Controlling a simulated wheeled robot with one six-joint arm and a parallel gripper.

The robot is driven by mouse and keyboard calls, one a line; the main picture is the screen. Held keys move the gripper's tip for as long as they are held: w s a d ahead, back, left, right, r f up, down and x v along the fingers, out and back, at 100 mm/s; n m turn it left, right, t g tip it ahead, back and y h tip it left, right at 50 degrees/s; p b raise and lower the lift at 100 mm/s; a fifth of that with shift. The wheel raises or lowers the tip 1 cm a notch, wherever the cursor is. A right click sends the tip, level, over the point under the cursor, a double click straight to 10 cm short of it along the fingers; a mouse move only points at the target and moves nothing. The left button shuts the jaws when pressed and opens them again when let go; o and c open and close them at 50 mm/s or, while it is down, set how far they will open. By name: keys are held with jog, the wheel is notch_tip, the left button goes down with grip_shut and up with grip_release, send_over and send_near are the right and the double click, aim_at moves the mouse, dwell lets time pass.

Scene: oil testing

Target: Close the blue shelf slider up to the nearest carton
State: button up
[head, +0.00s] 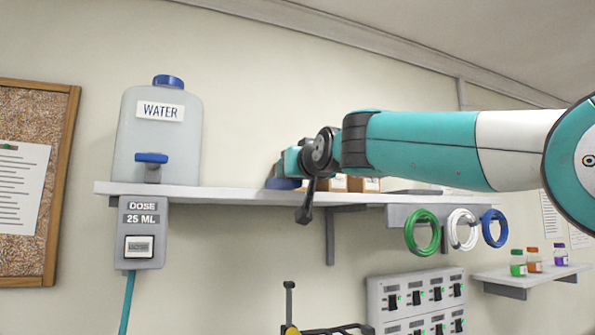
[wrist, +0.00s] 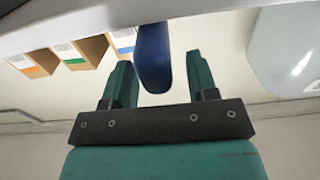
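The blue shelf slider (wrist: 154,58) stands between the two fingers of my gripper (wrist: 161,75) in the wrist view. The fingers are apart; the slider is close to the left finger, with a clear gap to the right one. In the head view the slider (head: 283,184) shows as a low blue shape on the shelf, partly hidden by my gripper (head: 297,168). The nearest carton (wrist: 124,40), brown with a blue-marked label, is left of the slider in the wrist view. The slider covers part of it, so I cannot tell the exact gap.
The shelf (head: 235,195) carries a water tank (head: 158,135) on the left. More cartons stand beyond the nearest one, with green (wrist: 82,52) and orange (wrist: 37,63) labels. Coloured rings (head: 422,232) hang below the shelf. Bare shelf lies between tank and slider.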

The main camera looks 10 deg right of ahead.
jog(key=s+d+b, duration=0.2)
jog(key=s+b, duration=0.6)
jog(key=s, duration=0.9)
jog(key=shift+d, duration=0.4)
jog(key=shift+s, duration=0.1)
jog(key=s+a+f+n+g, duration=0.1)
jog(key=f+g, duration=0.2)
jog(key=f, duration=0.6)
jog(key=s+a+f+n+g+y, duration=0.1)
jog(key=f+n+g, duration=0.15)
jog(key=f, duration=0.65)
jog(key=s+a+f+n+g, duration=0.1)
jog(key=a+f+g, duration=0.15)
jog(key=f, duration=0.65)
jog(key=s+d+f+g, duration=0.2)
jog(key=s+f+g, duration=0.7)
jog(key=s+f, duration=0.9)
notch_tip(320, 180, down, 2)
jog(key=shift+s+d+f+n+g, duration=0.2)
jog(key=shift+s+d+n+g, duration=0.05)
jog(key=shift+s+n+g, duration=0.15)
